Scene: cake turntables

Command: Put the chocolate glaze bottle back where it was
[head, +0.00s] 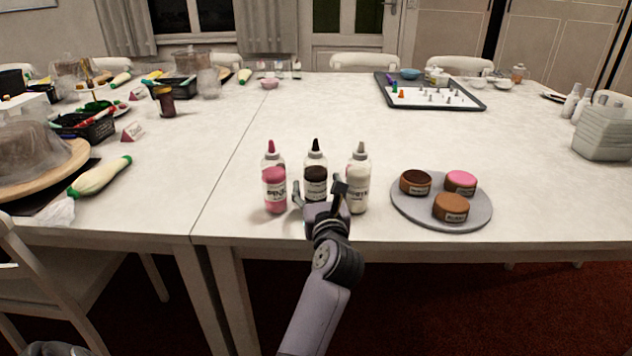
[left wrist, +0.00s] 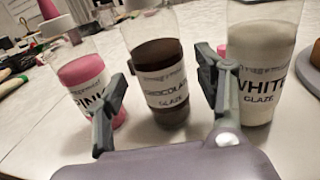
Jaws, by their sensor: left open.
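The chocolate glaze bottle (head: 316,172) stands upright on the table, in the middle of a row of three. It is clear with dark brown glaze, and its label reads in the left wrist view (left wrist: 160,85). The pink glaze bottle (head: 273,178) stands to its left and the white glaze bottle (head: 358,180) to its right. My left gripper (head: 319,192) is open in front of the chocolate bottle. In the left wrist view its fingers (left wrist: 158,100) appear on either side of that bottle, with no clear grip on it. My right gripper is not in view.
A round grey turntable (head: 407,212) with several small cakes stands right of the bottles. A black-edged tray (head: 436,104) lies farther back. Cake tools and a covered cake stand (head: 62,170) fill the left table. The table behind the bottles is clear.

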